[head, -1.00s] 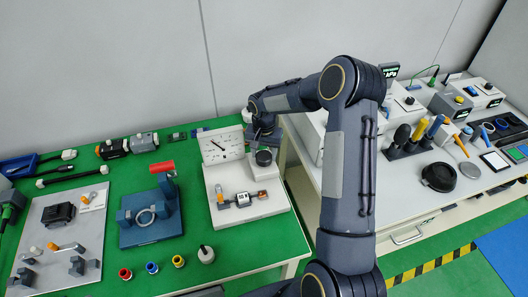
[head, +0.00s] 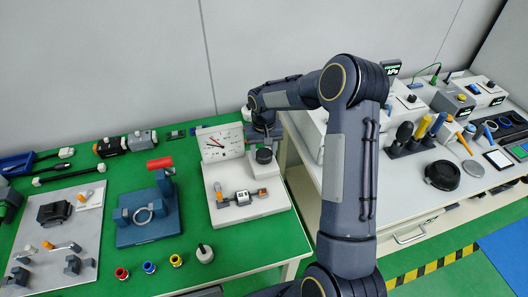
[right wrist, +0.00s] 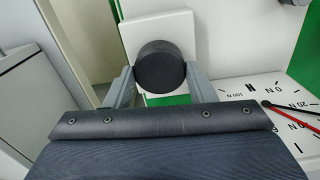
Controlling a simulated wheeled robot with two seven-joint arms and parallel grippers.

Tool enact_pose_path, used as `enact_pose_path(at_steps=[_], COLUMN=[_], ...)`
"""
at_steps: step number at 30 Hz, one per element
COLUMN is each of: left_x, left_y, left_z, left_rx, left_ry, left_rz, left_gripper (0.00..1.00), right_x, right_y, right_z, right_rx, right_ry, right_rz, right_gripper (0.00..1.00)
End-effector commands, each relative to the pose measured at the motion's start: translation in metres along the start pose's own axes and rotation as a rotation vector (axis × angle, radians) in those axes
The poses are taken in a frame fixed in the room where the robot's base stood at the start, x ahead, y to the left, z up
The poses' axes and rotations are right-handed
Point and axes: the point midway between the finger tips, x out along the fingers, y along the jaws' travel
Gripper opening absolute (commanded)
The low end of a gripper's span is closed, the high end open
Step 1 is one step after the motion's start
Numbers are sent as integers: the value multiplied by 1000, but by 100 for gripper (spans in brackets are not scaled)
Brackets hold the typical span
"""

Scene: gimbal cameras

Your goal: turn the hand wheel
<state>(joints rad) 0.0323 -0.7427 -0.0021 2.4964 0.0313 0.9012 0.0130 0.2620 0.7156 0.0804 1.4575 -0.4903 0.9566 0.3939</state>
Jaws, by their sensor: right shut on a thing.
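The hand wheel (head: 264,156) is a black round knob on a white block, to the right of a white dial panel (head: 218,143). It also shows in the right wrist view (right wrist: 160,67). My right gripper (right wrist: 160,76) is shut on it, with one grey finger on each side of its rim. In the head view the right gripper (head: 263,143) comes down over the wheel from behind and its fingertips are hard to make out. In the right wrist view a red and a black needle show on the dial (right wrist: 260,88). My left gripper is not in view.
The white base (head: 255,209) in front of the wheel carries a small grey and orange device (head: 242,198). A blue fixture (head: 150,228) stands to its left on the green table (head: 100,178). A white bench (head: 400,195) with several tools stands to the right.

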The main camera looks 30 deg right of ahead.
Motion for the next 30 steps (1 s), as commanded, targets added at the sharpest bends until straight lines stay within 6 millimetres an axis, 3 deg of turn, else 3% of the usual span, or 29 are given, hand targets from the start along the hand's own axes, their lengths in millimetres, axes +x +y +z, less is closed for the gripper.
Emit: enact_pose_path(at_steps=[30], left_x=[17], left_y=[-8], left_z=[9], left_rx=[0], left_ry=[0], left_rz=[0], left_gripper=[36], right_x=[-1], right_y=[-1], right_z=[-1], right_rx=[-963], right_ry=[5], right_rz=[1], right_gripper=[27])
